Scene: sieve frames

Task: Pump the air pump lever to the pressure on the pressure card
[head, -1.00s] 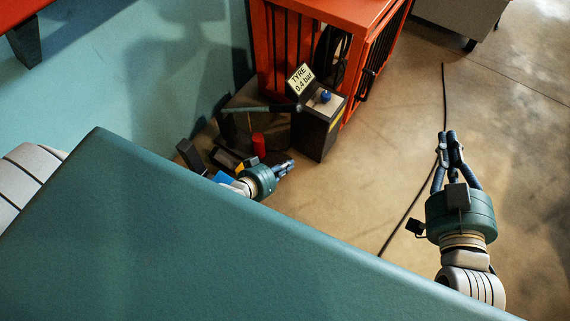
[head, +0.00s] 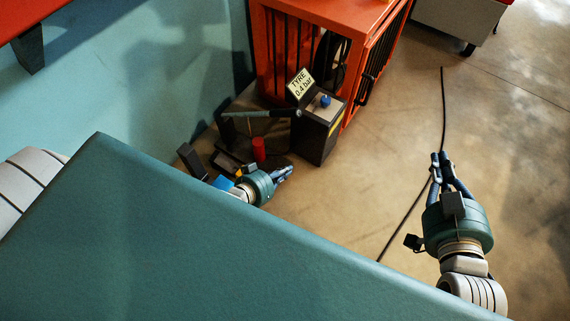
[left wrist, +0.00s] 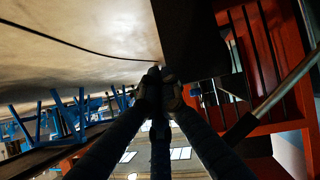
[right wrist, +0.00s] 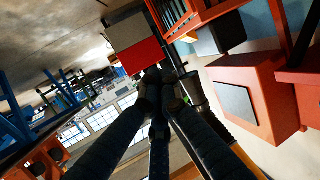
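The pressure card (head: 300,84) reads "TYRE 0.4 bar" and stands at the back of a dark box with a blue knob (head: 325,100). The air pump lever (head: 265,113) is a grey bar reaching left from the box, roughly level in the head view. A grey rod with a dark end, probably this lever, crosses the right of the left wrist view (left wrist: 285,88). My left gripper (head: 288,171) is shut and empty, in front of the pump and apart from the lever. No gauge reading is legible.
A red cylinder (head: 258,148) stands below the lever among dark parts. An orange barred cage (head: 345,50) stands behind the box. A black cable (head: 443,100) runs along the floor. My teal body covers the foreground.

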